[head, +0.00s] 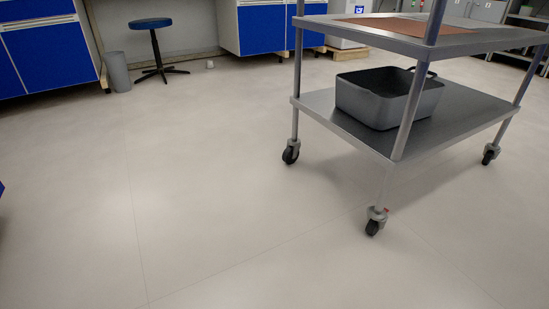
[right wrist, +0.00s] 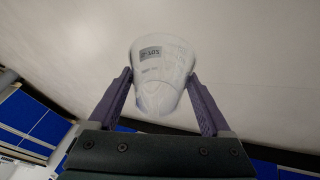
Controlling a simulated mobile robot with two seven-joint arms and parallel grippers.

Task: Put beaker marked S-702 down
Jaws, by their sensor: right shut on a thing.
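In the right wrist view, my right gripper (right wrist: 160,78) is shut on a pale, translucent beaker (right wrist: 165,55). The two purple-grey fingers press on its opposite sides. The beaker has a small dark label and faint markings, but the label is too small to read surely. The beaker is clear of any surface that I can make out. Neither gripper shows in the head view, and my left gripper is in no view.
A grey two-shelf cart (head: 440,130) on castors stands at the right. A dark grey bin (head: 378,104) sits on its lower shelf, and a brown mat (head: 385,27) lies on top. Blue cabinets (head: 48,55), a stool (head: 152,24) and a wastebasket (head: 118,72) stand behind. The floor left is clear.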

